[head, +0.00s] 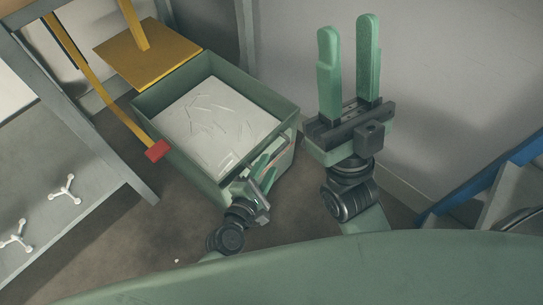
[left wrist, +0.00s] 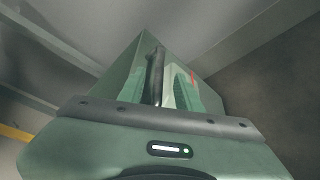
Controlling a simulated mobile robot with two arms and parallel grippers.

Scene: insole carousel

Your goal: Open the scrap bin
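The scrap bin (head: 180,172) is a green open-topped box on the floor, with pale scrap (head: 215,118) visible inside. A dark bar handle (head: 284,143) runs along its front right side. It also shows in the left wrist view as a dark bar (left wrist: 155,75) in front of the green bin wall (left wrist: 140,52). My left gripper (head: 264,165) is at the handle, its green fingers close beside the bar. Whether they grip it is unclear. My right gripper (head: 348,35) is raised, open and empty, with its fingers pointing up, right of the bin.
A yellow plate on a post (head: 150,62) stands behind the bin. A yellow bar with a red end (head: 157,151) reaches down near the bin's left wall. A grey table (head: 90,180) with white three-armed parts is at left. A blue frame (head: 480,178) is at right.

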